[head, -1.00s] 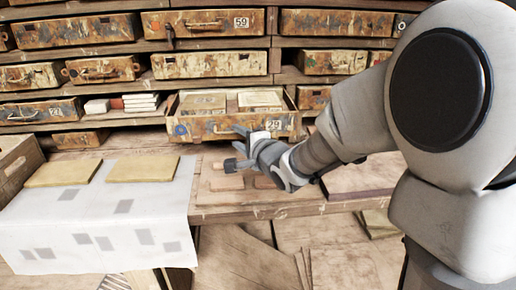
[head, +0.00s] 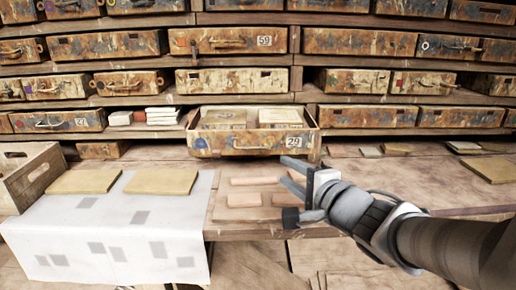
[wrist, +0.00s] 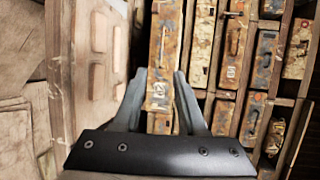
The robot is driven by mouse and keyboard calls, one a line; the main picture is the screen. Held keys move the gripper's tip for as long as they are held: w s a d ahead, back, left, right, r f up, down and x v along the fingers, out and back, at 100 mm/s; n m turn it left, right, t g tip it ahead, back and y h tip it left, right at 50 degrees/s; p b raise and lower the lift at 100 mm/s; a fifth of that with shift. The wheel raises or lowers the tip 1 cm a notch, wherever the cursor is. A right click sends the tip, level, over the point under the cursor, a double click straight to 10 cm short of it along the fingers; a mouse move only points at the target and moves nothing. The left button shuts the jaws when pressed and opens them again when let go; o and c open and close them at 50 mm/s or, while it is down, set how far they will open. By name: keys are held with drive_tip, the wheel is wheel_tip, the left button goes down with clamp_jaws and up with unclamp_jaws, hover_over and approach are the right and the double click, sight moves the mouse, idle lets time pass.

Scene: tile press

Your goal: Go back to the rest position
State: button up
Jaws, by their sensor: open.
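My gripper (head: 292,188) is open and empty, held above the right part of the workbench. In the wrist view its two fingers (wrist: 158,98) stand apart with nothing between them. The pulled-out drawer numbered 29 (head: 245,146) lies beyond the fingers, apart from them, and holds two stacks of tiles. It also shows in the wrist view (wrist: 162,55), between and past the fingers. My forearm comes in from the right edge of the head view.
Several pinkish tiles lie on a board (head: 225,213) left of my gripper. Two tan slabs (head: 161,181) lie on a white cloth (head: 110,235) at the left, beside a wooden crate (head: 32,175). Shelves of worn drawers (head: 232,81) fill the back. More tiles lie at the right.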

drive_tip(key=shift+s+d, duration=0.2)
drive_tip(key=shift+s, duration=0.2)
drive_tip(key=s+d+f+n+g+h, duration=0.2)
drive_tip(key=s+d+n+h, duration=0.25)
drive_tip(key=d+h, duration=0.45)
drive_tip(key=s+a+f+n+g+y, duration=0.1)
drive_tip(key=s+a+f+n+g, duration=0.15)
drive_tip(key=s+n+g, duration=0.35)
drive_tip(key=s+a+f+n+g+y, duration=0.1)
drive_tip(key=s+f+n+y, duration=0.2)
drive_tip(key=s, duration=0.4)
wheel_tip(320, 180, up, 16)
drive_tip(key=h+p, duration=0.1)
drive_tip(key=p, duration=1.4)
drive_tip(key=shift+d+n, duration=0.2)
drive_tip(key=shift+n, duration=0.15)
